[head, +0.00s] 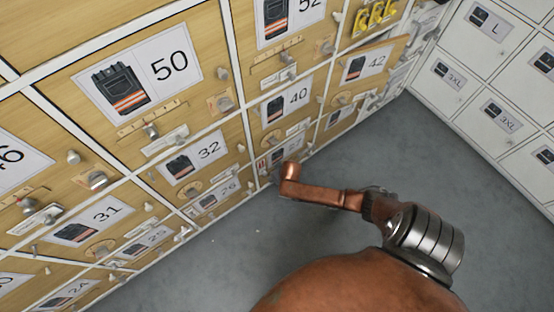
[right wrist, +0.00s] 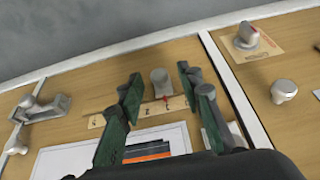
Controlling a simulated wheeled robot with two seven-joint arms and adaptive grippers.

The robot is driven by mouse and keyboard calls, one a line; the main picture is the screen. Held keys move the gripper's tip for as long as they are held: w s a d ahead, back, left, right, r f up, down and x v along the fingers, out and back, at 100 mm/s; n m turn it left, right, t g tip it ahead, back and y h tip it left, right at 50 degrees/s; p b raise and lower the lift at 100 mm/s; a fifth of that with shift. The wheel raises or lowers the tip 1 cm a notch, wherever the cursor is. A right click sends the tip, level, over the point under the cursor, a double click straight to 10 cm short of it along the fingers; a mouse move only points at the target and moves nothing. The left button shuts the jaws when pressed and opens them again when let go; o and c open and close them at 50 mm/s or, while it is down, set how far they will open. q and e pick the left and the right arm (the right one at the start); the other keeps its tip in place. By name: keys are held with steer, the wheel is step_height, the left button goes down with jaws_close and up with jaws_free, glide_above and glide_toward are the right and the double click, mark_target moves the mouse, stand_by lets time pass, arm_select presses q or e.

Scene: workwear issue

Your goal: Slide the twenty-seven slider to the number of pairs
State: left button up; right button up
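In the right wrist view a grey slider knob (right wrist: 159,80) with a red pointer stands on a pale wooden scale strip (right wrist: 97,121). The strip's small numerals are hard to read. My right gripper (right wrist: 160,74) is open, its green fingers on either side of the knob; I cannot tell whether they touch it. A white label card (right wrist: 178,137) with a dark, orange-striped garment is beside the strip, its number hidden by the gripper. My left gripper is not in view.
Neighbouring wooden drawers such as 26 (head: 214,198), 32 (head: 193,158) and 40 (head: 285,101) carry protruding knobs and sliders. In the right wrist view a round knob (right wrist: 283,91) and a latch (right wrist: 42,108) flank the slider. White lockers (head: 487,118) stand at right. The grey floor (head: 385,150) between is clear.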

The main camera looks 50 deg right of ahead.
steer(key=v, duration=1.2)
steer(key=shift+s+f, duration=0.15)
steer(key=shift+f, duration=0.05)
